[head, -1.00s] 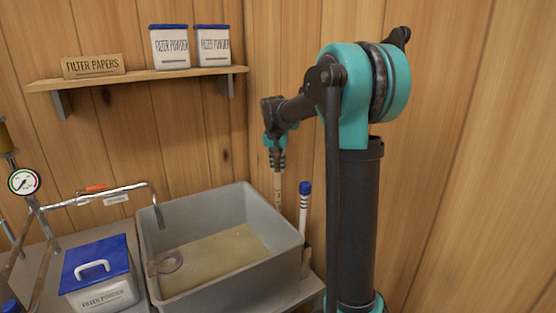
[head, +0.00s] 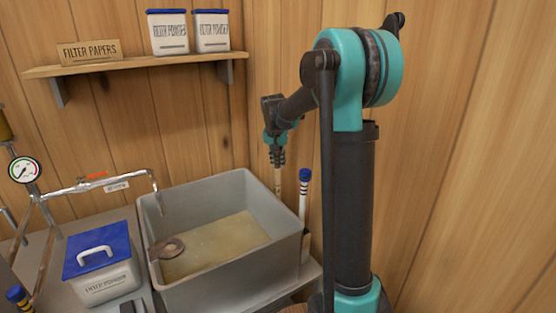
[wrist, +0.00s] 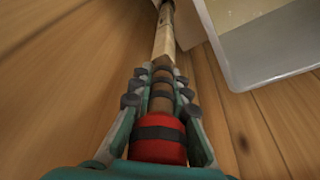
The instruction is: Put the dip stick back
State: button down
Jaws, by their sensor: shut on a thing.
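My gripper (head: 277,156) is shut on the dip stick (head: 278,180), a pale wooden stick that hangs nearly upright behind the grey tank's right wall. In the wrist view the gripper (wrist: 160,100) closes around the stick's upper part, and its red, dark-banded end (wrist: 158,143) sits between the fingers. The wooden shaft (wrist: 164,42) runs away from the fingers. Its lower end is hidden behind the tank rim in the head view. A white striped stick with a blue top (head: 304,190) stands just right of it at the tank's side.
The grey tank (head: 272,262) holds yellowish liquid, with a pipe spout (head: 155,185) at its left. A blue-lidded filter powder box (head: 100,268) stands left of it. A wall shelf (head: 140,66) is above. Wooden walls close off the back and right.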

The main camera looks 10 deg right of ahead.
aim_at(278, 170)
jog(key=shift+f, duration=1.95)
jog(key=c, duration=1.4)
grip_release()
jog(key=o, duration=0.7)
jog(key=shift+c, duration=0.2)
jog(key=shift+r, duration=0.1)
jog(key=shift+v, duration=3.9)
